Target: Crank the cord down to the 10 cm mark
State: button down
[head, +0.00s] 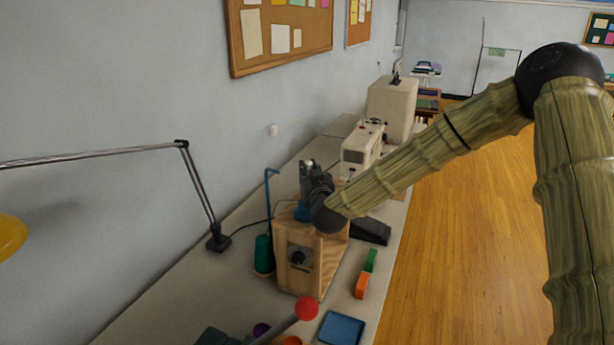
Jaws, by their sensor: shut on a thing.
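My gripper (307,168) is above the top of the box, at the end of my arm reaching in from the right. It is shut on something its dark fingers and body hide. A blue part (302,211) shows just below it at the box top; I cannot tell whether they touch. No cord, crank or 10 cm mark can be made out.
A blue hooked stand (268,190) with a teal spool (263,254) is left of the box. In front are a red ball on a grey rod (307,308) and a blue tray (341,328). Orange (362,285) and green (371,260) blocks lie right.

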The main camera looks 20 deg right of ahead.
jog(key=shift+w+a, duration=0.25)
jog(key=shift+w, duration=0.1)
jog(key=c, duration=1.3)
grip_release()
jog(key=s, duration=1.2)
jog(key=shift+a, duration=0.25)
